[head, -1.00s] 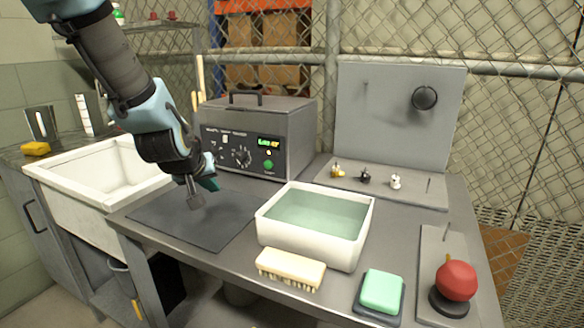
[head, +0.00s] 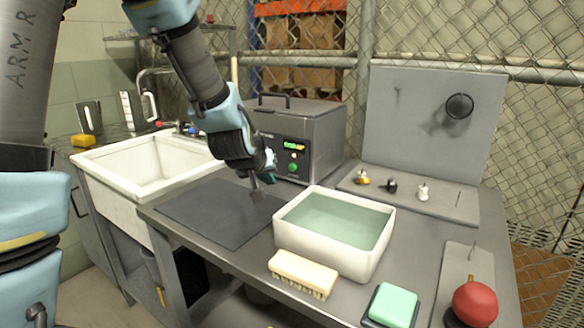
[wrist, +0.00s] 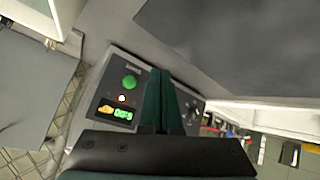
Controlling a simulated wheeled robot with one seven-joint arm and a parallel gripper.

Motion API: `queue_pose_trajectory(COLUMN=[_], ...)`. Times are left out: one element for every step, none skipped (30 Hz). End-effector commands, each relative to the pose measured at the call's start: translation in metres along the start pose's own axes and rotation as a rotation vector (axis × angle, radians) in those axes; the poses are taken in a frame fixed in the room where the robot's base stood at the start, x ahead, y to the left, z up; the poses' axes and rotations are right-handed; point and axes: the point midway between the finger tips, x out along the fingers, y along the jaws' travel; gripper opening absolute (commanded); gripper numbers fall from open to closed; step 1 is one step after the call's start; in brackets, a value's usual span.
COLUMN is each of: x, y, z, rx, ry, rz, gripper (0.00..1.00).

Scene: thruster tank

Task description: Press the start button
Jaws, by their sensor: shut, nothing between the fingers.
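The grey bench machine (head: 318,125) stands at the back of the table. Its round green button (head: 292,168) sits on the front panel, below a lit display (head: 294,146). In the wrist view, the green button (wrist: 130,82) is near a small lit indicator and the display (wrist: 115,112). My gripper (head: 257,197) is shut and empty, in front of the panel and above the dark mat, pointing down in the head view. Its closed fingers (wrist: 161,75) appear right of the button in the wrist view, apart from it. My arm hides the panel's left part in the head view.
A white basin of liquid (head: 286,238) stands right of the dark mat (head: 190,217). A brush (head: 303,275), green soap (head: 392,305) and red ball (head: 475,303) are in front. A sink (head: 100,164) is left; a backboard (head: 420,130) is right.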

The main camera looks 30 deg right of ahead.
Motion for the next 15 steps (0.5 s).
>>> queue_pose_trajectory(x=[0.004,0.007,0.011,0.014,0.017,0.021,0.023,0.026,0.030,0.032,0.034,0.037,0.038,0.040,0.042], y=[0.005,0.008,0.011,0.013,0.015,0.017,0.019,0.021,0.024,0.025,0.026,0.028,0.029,0.030,0.031], z=[-0.005,-0.007,-0.011,-0.013,-0.015,-0.017,-0.019,-0.021,-0.023,-0.025,-0.026,-0.028,-0.029,-0.030,-0.031], rx=[0.002,0.001,0.000,0.001,0.002,0.001,0.001,0.002,0.002,0.001,0.001,0.000,0.000,0.001,0.002], ry=[-0.002,-0.002,-0.002,-0.002,-0.002,-0.002,-0.002,-0.002,-0.001,-0.001,0.000,0.000,-0.001,-0.001,0.000], rz=[0.001,0.001,0.001,0.001,0.001,0.001,0.000,0.001,0.001,0.001,0.000,0.000,-0.001,0.000,0.000], gripper=[0.00,0.00,0.00,0.00,0.00,0.00,0.00,0.00,0.00,0.00,0.00,0.00,0.00,0.00,0.00])
